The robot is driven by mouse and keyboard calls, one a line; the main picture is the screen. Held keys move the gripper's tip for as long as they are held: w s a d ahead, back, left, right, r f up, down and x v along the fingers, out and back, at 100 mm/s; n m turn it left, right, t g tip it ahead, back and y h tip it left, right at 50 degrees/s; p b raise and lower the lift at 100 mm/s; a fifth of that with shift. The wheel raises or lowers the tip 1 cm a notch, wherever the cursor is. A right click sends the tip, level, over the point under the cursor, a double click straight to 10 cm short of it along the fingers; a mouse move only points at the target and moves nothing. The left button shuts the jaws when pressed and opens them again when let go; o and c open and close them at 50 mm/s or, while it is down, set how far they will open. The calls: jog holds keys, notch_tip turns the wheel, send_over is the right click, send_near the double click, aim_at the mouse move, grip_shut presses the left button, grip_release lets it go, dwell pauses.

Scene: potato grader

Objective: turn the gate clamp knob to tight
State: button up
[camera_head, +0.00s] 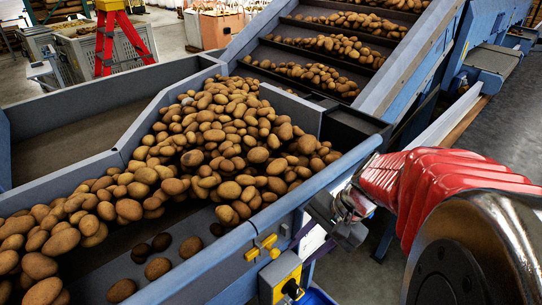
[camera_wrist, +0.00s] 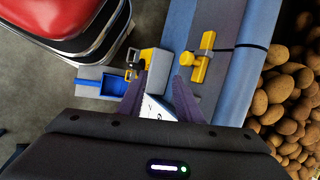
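My gripper (camera_wrist: 160,76) is open, its two dark purple fingers apart, with nothing held between them. A small round yellow knob (camera_wrist: 186,59) lies just beyond the right fingertip, beside a yellow T-shaped handle (camera_wrist: 204,56) on the grey-blue side wall. In the head view, the yellow fittings (camera_head: 268,242) sit on the hopper's outer wall, above the yellow box (camera_head: 282,279). I cannot tell for sure which piece is the gate clamp knob, or its setting.
The hopper (camera_head: 232,247) is heaped with potatoes (camera_head: 215,135). A ribbed conveyor (camera_head: 330,45) rises behind it. A blue tray (camera_wrist: 104,87) sits left of the yellow box. A red stepladder (camera_head: 115,35) stands far back.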

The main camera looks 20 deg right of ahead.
jog(key=s+d+f+m+t, duration=0.2)
jog(key=d+f+m+t, duration=0.3)
jog(key=d+m, duration=0.5)
jog(key=s+d+f+m+t, duration=0.2)
jog(key=d+f+m+t, duration=0.3)
jog(key=d+m, duration=0.5)
jog(key=d+f, duration=0.1)
jog(key=d, duration=0.2)
jog(key=shift+d+f, duration=0.2)
jog(key=shift+f, duration=0.2)
jog(key=shift+w, duration=0.15)
jog(key=x, duration=1.3)
jog(key=shift+w, duration=0.4)
